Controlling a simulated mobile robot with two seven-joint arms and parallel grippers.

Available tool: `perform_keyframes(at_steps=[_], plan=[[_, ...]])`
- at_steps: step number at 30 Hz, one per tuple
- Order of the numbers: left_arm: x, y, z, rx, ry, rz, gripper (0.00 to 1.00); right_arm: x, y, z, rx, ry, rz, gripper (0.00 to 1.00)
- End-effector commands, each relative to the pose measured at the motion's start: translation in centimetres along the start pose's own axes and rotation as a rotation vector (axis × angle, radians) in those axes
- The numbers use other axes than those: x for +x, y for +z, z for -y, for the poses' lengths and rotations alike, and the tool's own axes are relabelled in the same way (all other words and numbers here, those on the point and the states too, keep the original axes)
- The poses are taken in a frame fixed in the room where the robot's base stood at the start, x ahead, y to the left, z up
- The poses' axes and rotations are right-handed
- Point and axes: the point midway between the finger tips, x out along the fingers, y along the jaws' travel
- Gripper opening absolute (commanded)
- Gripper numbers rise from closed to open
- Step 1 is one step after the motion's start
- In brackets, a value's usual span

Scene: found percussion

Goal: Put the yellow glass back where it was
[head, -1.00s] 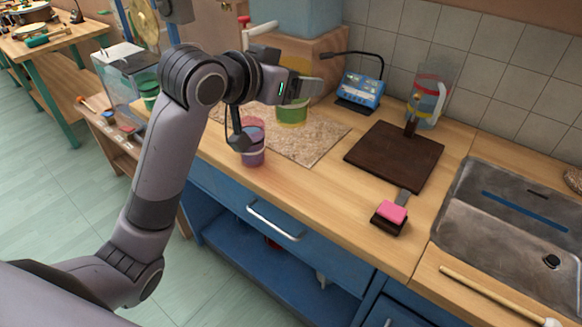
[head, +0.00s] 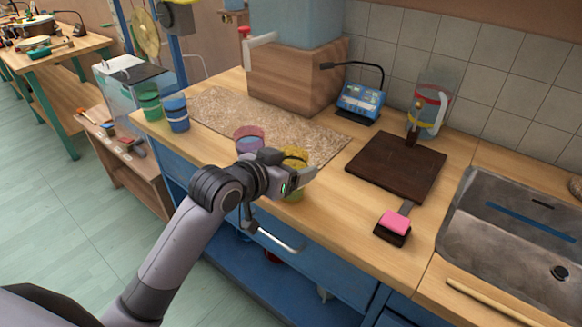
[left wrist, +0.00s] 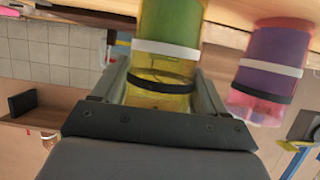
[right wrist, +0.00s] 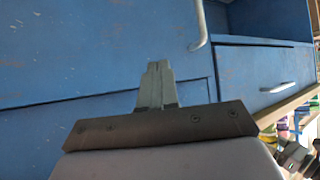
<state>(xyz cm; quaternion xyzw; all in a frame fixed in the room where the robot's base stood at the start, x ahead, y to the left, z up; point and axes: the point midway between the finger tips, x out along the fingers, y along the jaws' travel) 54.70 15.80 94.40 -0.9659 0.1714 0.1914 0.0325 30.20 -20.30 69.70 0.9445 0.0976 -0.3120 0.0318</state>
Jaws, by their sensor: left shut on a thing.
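The yellow glass (head: 295,157) is at the counter's front edge, to the right of the pink-purple glass (head: 249,138). My left gripper (head: 298,182) is shut around it, hiding its middle. In the left wrist view the yellow glass (left wrist: 163,92) shows green inside, a white band and a dark band between the fingers. The pink-purple glass (left wrist: 268,65) stands apart beside it there. I cannot tell whether the yellow glass touches the counter. My right gripper (right wrist: 158,68) is shut and empty, in front of blue cabinet fronts.
A blue glass (head: 176,113) and a green glass (head: 150,101) stand at the counter's left end. A speckled mat (head: 240,112) lies behind the glasses. A dark board (head: 395,168), a pink sponge block (head: 395,221) and the sink (head: 510,225) are to the right.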

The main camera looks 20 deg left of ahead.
Motion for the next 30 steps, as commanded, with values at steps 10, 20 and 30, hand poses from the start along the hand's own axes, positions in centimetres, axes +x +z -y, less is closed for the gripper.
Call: perform_keyframes(at_steps=[10, 20, 30], plan=[[0.1, 0.1, 0.0, 0.001, 0.0, -0.004, 0.24, 0.0, 0.0, 0.0, 0.0, 0.0, 0.0, 0.0], [0.2, 0.4, 0.0, 0.001, 0.0, 0.0, 0.98, 0.0, 0.0, 0.0, 0.0, 0.0, 0.0, 0.0], [-1.3, 0.1, 0.0, 0.001, -0.001, -0.001, 0.98, -0.1, -0.1, 0.0, 0.0, 0.0, 0.0, 0.0]])
